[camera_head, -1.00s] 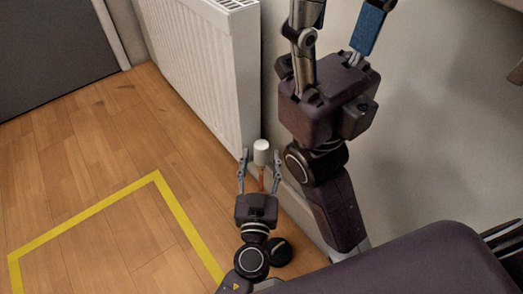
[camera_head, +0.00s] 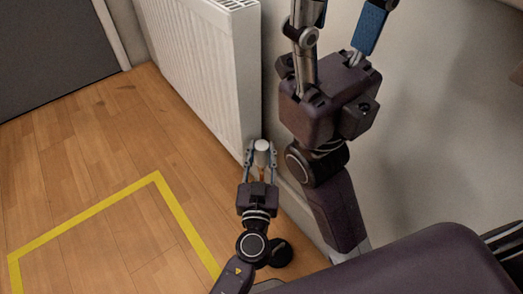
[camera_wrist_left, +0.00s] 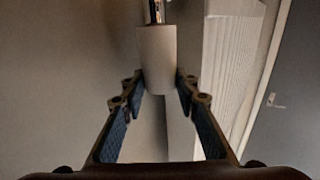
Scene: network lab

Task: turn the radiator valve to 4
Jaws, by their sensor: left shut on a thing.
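The radiator valve (camera_head: 262,146) is a small white knob at the lower near corner of the white radiator (camera_head: 205,75), above a copper-coloured pipe. My left gripper (camera_head: 261,152) is shut on the valve, with a finger on each side. In the left wrist view the valve (camera_wrist_left: 156,52) is a plain white cylinder between the fingertips (camera_wrist_left: 158,85). No numbers on it can be read. My right gripper (camera_head: 342,22) is large and close to the head camera, its fingers apart and empty, with the tips partly cut off.
The wall (camera_head: 440,120) runs right behind the valve and my right arm. Yellow tape (camera_head: 90,212) marks the wooden floor at the left, which is clear. A grey door (camera_head: 50,50) stands at the far left.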

